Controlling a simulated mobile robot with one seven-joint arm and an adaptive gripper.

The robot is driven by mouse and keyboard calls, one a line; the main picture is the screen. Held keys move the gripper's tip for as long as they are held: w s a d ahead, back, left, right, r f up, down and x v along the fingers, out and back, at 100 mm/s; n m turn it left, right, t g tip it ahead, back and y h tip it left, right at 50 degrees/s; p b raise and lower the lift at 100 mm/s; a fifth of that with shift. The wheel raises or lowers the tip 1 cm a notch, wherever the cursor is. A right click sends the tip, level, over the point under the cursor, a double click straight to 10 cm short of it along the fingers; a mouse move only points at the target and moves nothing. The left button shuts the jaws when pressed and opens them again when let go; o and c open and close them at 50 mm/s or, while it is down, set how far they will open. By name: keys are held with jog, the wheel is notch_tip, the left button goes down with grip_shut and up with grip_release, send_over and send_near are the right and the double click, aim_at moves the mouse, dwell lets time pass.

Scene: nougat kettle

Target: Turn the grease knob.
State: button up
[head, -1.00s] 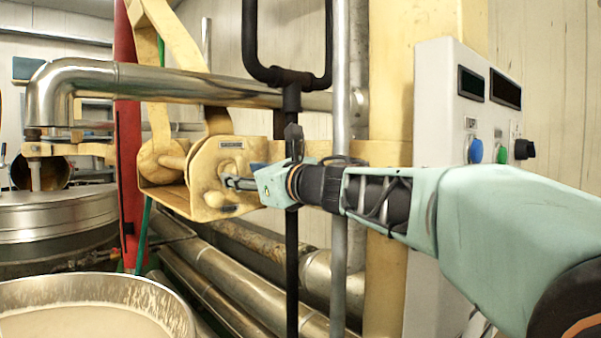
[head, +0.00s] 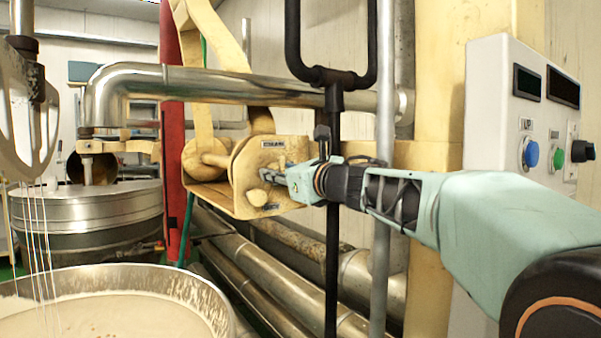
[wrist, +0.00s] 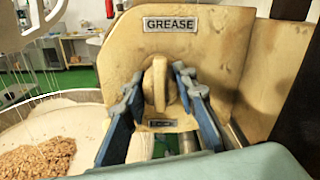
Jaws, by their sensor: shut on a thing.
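The grease knob (wrist: 159,85) is a worn cream-coloured grip on a round base, standing upright in the wrist view. It sits on a yellowed plate under a label (wrist: 185,23) reading GREASE. My gripper (wrist: 160,92) has one blue-grey finger on each side of the knob and is shut on it. In the head view, my gripper (head: 276,178) reaches from the right to the front of the yellow bracket (head: 242,198); its fingertips and the arm hide most of the knob there.
A black tube frame (head: 334,120) and a grey vertical pipe (head: 385,130) stand close beside my arm. A control box (head: 500,140) with blue and green buttons is at right. An open kettle (head: 215,305) of pale mix is at lower left, with a whisk (head: 35,110) above.

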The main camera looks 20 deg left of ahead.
jog(key=shift+c, duration=1.1)
